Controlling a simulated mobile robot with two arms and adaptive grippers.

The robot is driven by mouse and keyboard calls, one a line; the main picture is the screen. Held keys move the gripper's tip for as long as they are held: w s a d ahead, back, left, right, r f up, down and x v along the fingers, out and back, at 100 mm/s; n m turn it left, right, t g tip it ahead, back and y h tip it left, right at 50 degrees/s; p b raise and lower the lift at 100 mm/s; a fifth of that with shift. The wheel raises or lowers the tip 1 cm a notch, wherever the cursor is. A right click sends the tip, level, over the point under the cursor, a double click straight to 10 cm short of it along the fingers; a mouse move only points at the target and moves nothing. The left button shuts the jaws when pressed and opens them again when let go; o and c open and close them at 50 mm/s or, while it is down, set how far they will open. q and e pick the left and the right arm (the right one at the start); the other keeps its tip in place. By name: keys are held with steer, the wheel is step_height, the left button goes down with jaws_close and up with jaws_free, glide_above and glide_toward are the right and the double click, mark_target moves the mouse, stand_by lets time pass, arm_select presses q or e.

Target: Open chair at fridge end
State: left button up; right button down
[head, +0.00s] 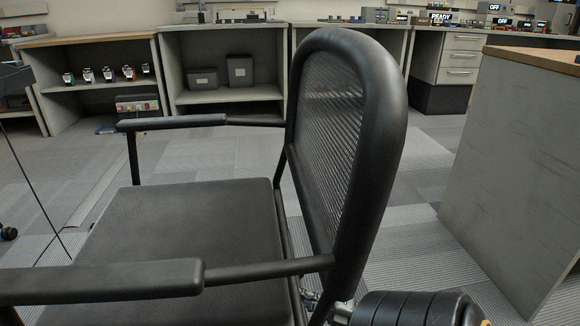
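A black chair (180,220) with armrests and a mesh backrest (330,130) fills the middle of the head view. Its seat faces left and its back is to the right. My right arm comes in at the bottom right as a black ribbed part. The metal of my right gripper (318,302) shows at the lower end of the backrest frame. Its fingers are mostly hidden there, so I cannot tell whether they grip the frame. My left gripper is out of view. I cannot make out a fridge.
A grey desk or counter side (510,170) with a wooden top stands close on the right. Low grey shelves (225,70) with dark boxes line the back, and a drawer unit (461,58) stands further right. Carpet (420,170) is clear between chair and counter.

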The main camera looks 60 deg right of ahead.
steer(key=c, duration=1.3)
jaws_free()
steer(key=shift+o, duration=0.2)
steer(key=v, duration=1.2)
steer(key=shift+s+f, duration=0.1)
